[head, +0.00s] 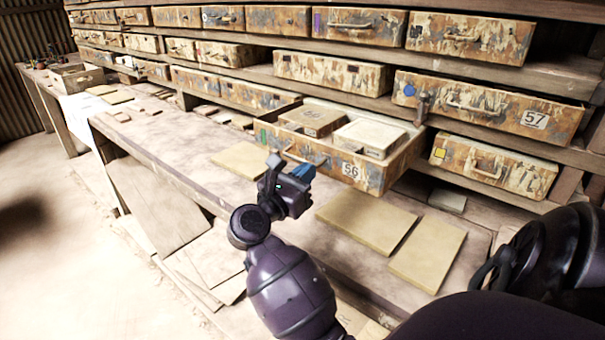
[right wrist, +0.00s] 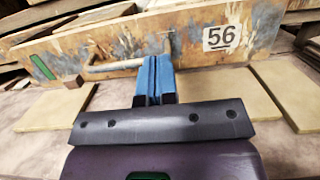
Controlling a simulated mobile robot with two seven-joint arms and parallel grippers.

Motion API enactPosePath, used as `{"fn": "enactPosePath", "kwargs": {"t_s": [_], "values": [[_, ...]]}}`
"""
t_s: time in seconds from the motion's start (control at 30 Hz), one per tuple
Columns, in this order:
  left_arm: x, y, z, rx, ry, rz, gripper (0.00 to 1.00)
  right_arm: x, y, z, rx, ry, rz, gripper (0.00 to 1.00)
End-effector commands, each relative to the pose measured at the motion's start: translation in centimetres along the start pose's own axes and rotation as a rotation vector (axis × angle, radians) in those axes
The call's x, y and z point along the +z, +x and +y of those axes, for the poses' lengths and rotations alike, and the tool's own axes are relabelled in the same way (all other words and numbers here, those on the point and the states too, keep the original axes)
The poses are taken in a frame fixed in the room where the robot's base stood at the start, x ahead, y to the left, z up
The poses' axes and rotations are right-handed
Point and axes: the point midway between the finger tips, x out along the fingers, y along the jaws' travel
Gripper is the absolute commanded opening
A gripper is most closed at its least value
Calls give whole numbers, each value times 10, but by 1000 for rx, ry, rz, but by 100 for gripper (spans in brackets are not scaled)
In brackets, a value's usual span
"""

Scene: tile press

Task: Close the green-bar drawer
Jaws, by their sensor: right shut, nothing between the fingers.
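The green-bar drawer (head: 378,178), numbered 56, stands pulled out over the workbench with its inside showing. It holds two box-like blocks, one brown (head: 312,119) and one pale (head: 369,135). In the right wrist view its front (right wrist: 190,42) fills the upper part, with the green bar (right wrist: 43,67) at the left and a metal handle (right wrist: 112,67). My right gripper (head: 303,172) is shut and empty, its blue fingers (right wrist: 154,78) pointing at the drawer front by the right part of the handle. I cannot tell if they touch it. My left gripper is not in view.
Drawer 57 (head: 490,107) with a blue mark and a yellow-marked drawer (head: 493,167) are to the right of the open drawer. Flat tan tiles (head: 366,220) lie on the bench (head: 180,150) below. Open floor (head: 80,260) is at the left.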

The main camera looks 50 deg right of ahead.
Motion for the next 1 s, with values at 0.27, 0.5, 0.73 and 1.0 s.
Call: {"fn": "enactPosePath", "kwargs": {"t_s": [0.27,0.5,0.73,1.0], "values": [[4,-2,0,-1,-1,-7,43,-1,1,0,0,-1,0,0],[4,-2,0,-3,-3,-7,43,-7,40,0,-3,-2,-3,0],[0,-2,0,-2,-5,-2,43,-14,77,0,-3,-1,-3,0],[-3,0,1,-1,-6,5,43,-15,83,-1,-2,1,-3,0]]}}
